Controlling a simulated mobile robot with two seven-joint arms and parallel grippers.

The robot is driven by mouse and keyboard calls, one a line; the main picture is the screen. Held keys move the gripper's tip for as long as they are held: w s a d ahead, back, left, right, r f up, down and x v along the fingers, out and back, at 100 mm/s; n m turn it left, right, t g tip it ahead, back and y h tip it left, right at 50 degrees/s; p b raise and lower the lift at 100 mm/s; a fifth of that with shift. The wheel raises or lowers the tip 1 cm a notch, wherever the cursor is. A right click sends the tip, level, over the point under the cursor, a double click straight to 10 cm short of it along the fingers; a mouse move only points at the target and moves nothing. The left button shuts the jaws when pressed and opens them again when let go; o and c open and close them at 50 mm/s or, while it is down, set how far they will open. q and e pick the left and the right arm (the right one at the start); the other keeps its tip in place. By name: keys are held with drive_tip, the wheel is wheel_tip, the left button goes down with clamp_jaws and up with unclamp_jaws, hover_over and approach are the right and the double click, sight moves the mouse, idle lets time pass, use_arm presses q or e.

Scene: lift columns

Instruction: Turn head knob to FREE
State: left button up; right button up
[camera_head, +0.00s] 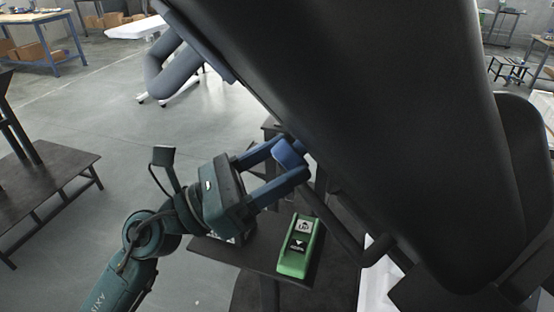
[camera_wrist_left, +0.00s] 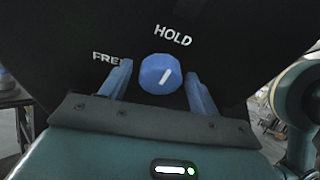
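The round blue head knob (camera_wrist_left: 160,73) with a white pointer line sits on a dark panel in the left wrist view. Its line slants up and to the right. The word HOLD (camera_wrist_left: 173,35) is above it and FREE (camera_wrist_left: 106,57), partly covered by a finger, is to its left. The knob (camera_head: 289,153) also shows in the head view, on the near edge of a big black padded body. My left gripper (camera_head: 294,157) is open, with one blue finger on each side of the knob. In the wrist view gaps show between knob and fingers. My right gripper is out of view.
The black padded body (camera_head: 400,120) fills the right side. A low dark bench (camera_head: 50,195) stands at left, with open floor between.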

use_arm(q)
drive_tip(key=c, duration=0.8)
drive_tip(key=shift+c, duration=0.2)
